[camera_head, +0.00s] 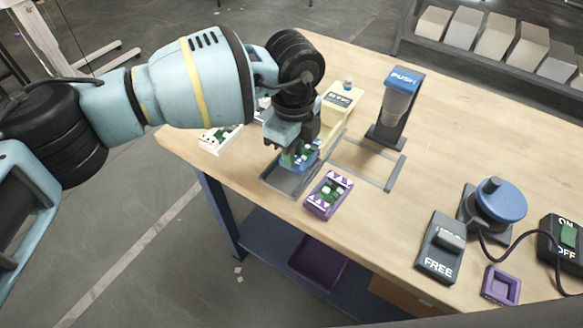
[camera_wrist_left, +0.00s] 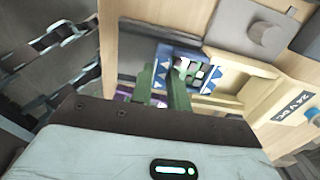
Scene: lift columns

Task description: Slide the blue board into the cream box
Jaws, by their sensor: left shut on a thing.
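My left gripper (camera_head: 297,146) is shut on the blue board (camera_head: 299,160), which carries green and white parts. It holds the board over a grey tray (camera_head: 279,181) near the table's front edge; I cannot tell whether they touch. The left wrist view also shows the blue board (camera_wrist_left: 190,70), with white triangles, at the fingers. The cream box (camera_head: 341,97), with a dark label, stands behind the gripper. In the left wrist view the cream box (camera_wrist_left: 262,90) lies right of the board, apparently close; its opening is not clear. My right gripper is not in view.
A purple-framed board (camera_head: 328,195) lies right of the grey tray. A PUSH dispenser (camera_head: 397,106), a blue-topped device (camera_head: 497,203) and a FREE switch (camera_head: 441,248) stand right. The table middle is mostly bare.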

